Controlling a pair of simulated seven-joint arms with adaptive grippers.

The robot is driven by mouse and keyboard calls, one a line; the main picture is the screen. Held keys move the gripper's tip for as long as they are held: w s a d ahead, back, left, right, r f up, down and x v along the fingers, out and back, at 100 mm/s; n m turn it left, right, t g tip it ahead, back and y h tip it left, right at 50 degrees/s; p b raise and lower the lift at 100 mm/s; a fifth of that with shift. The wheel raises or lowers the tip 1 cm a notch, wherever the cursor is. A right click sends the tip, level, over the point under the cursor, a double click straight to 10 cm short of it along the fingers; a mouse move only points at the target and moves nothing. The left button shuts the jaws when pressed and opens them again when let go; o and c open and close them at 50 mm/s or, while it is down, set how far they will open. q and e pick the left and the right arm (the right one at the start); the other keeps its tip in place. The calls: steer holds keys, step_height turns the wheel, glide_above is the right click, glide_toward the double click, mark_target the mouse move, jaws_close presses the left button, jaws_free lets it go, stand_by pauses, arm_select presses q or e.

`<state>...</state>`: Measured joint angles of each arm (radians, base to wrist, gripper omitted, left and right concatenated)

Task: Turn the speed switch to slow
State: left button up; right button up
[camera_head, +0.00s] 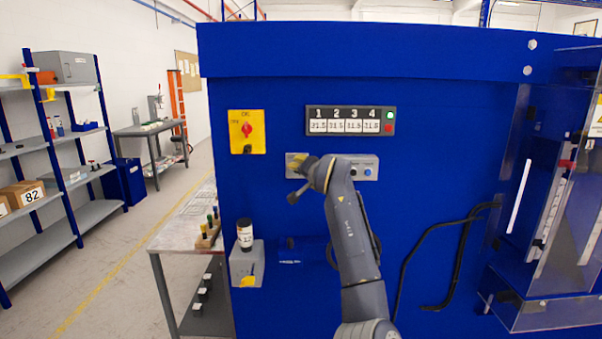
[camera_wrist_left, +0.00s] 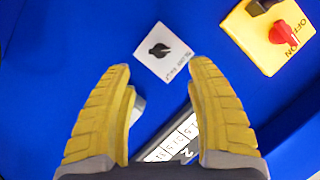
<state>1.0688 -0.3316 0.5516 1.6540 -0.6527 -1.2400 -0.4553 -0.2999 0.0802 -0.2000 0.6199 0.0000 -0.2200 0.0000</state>
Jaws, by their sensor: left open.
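The speed switch (camera_wrist_left: 159,50) is a black knob on a small white square plate with printed lettering, on the blue panel. The lettering is too small to read surely, and I cannot tell which setting the knob points to. In the head view its plate (camera_head: 291,172) is mostly hidden behind my left gripper (camera_head: 299,161). In the left wrist view my left gripper (camera_wrist_left: 160,68) has its two yellow fingers spread wide, with nothing between them. The knob lies just beyond the fingertips, roughly midway between them, and appears apart from them. My right gripper is not in view.
A yellow plate with a red rotary switch (camera_head: 246,130) is left of the speed switch. A numbered display (camera_head: 350,120) sits above it. A grey button plate (camera_head: 366,168) is close on its right. A holder with a white bottle (camera_head: 245,234) is below left. Black cables (camera_head: 445,230) hang at right.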

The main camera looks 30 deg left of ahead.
arm_select(q)
steer(key=shift+v, duration=1.2)
